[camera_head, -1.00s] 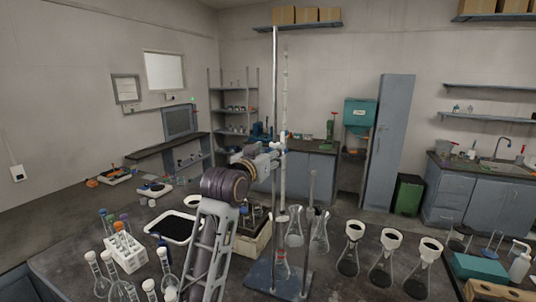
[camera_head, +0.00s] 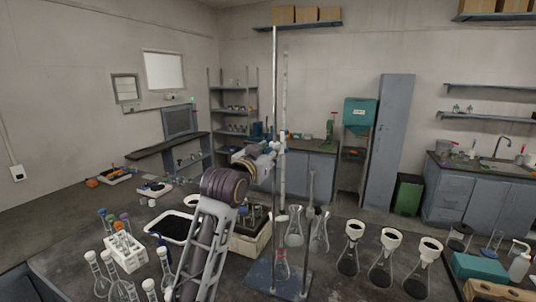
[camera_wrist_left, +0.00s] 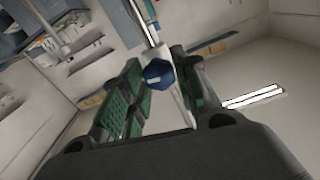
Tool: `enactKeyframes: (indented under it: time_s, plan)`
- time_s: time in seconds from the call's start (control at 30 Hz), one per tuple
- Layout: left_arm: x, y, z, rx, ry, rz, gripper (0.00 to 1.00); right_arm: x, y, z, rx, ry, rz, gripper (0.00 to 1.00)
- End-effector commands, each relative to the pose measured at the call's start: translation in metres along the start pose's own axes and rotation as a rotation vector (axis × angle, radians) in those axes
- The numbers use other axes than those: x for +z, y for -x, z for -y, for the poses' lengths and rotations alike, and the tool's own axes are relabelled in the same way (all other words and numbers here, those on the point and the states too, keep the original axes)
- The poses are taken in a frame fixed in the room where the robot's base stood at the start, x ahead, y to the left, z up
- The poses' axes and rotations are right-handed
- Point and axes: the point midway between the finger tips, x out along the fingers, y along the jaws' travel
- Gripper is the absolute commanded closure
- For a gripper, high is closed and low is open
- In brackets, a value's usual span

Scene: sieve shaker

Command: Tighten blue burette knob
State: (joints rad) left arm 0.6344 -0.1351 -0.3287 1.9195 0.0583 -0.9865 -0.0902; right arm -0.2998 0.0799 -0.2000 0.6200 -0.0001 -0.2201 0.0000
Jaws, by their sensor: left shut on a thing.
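The blue burette knob (camera_wrist_left: 158,73) shows in the left wrist view, on the pale burette tube, between the two green-padded fingers. My left gripper (camera_wrist_left: 162,88) is shut on it. In the head view, my left gripper (camera_head: 270,149) reaches the burette (camera_head: 284,105) from the left, at its lower part. The knob itself is hidden or too small to make out there. The burette stands upright beside a tall metal rod (camera_head: 275,85) on a blue-grey stand base (camera_head: 262,277). My right gripper is not in view.
Flasks (camera_head: 295,238) stand around the stand, and several funnel-topped flasks (camera_head: 381,268) stand to the right. A white tube rack (camera_head: 126,262) and a black-filled tray (camera_head: 172,226) lie to the left. A teal box (camera_head: 480,267) sits at the right.

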Motion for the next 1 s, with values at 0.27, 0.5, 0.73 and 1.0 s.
enactKeyframes:
  time_s: [0.27,0.5,0.73,1.0]
  plan:
    - [0.0002,0.0,0.0002,-0.001,-0.188,0.001,0.94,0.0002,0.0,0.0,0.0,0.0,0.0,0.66]
    - [0.0006,0.0,-0.0004,-0.001,-0.371,0.002,0.94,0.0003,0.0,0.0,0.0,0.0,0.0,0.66]
    - [0.001,0.0,-0.0007,-0.002,-0.559,0.001,0.94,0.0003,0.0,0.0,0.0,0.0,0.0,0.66]
    - [0.0015,0.0,-0.0018,-0.001,-0.799,0.001,0.94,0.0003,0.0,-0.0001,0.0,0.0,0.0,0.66]
